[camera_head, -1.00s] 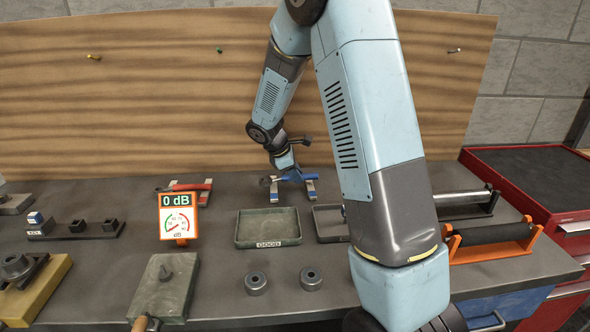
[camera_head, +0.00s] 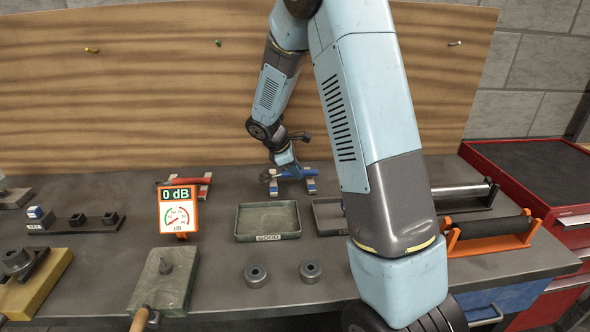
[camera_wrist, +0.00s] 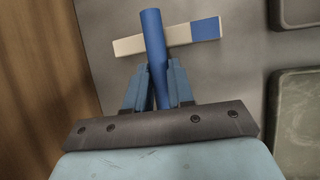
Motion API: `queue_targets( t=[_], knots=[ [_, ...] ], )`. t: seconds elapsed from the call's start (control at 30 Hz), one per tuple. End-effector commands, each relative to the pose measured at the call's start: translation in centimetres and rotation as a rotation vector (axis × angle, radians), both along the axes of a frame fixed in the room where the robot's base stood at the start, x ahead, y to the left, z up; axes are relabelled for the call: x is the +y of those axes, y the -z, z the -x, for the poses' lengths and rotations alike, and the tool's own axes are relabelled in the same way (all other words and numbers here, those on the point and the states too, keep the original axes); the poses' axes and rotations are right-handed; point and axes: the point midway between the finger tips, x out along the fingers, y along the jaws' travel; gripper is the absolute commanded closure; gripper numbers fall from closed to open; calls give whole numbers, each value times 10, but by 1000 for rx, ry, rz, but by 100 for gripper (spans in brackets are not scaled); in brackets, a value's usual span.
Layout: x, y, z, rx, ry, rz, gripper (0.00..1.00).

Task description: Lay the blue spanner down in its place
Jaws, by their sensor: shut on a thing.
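The blue spanner (camera_head: 291,173) lies roughly level near the back of the bench. My gripper (camera_head: 287,166) is shut on its handle from above. Two light rests with blue ends, a left one (camera_head: 273,188) and a right one (camera_head: 310,186), stand under the spanner. In the wrist view, the blue handle (camera_wrist: 152,32) runs between my fingers (camera_wrist: 152,92) and crosses over a cream rest with a blue end (camera_wrist: 190,34). I cannot tell whether the handle touches the rests. The spanner's far side is partly hidden by my gripper.
A red tool (camera_head: 190,184) lies on similar rests to the left. A gauge (camera_head: 178,210) reading 0 dB, a tray marked GOOD (camera_head: 268,236) and a second tray (camera_head: 327,222) stand in front. A wooden board (camera_head: 150,120) rises behind.

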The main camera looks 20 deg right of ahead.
Motion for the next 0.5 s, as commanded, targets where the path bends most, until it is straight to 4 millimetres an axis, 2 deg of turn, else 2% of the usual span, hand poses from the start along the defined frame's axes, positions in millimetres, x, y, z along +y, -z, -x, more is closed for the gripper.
queue_targets(
  t=[0.27, 0.3, 0.5],
  knots=[
    [0, 5, 0, 0, -1, 0, 100],
    [0, 4, 0, 0, -1, 0, 75],
    [1, 4, 0, 0, -1, 0, 55]
  ],
)
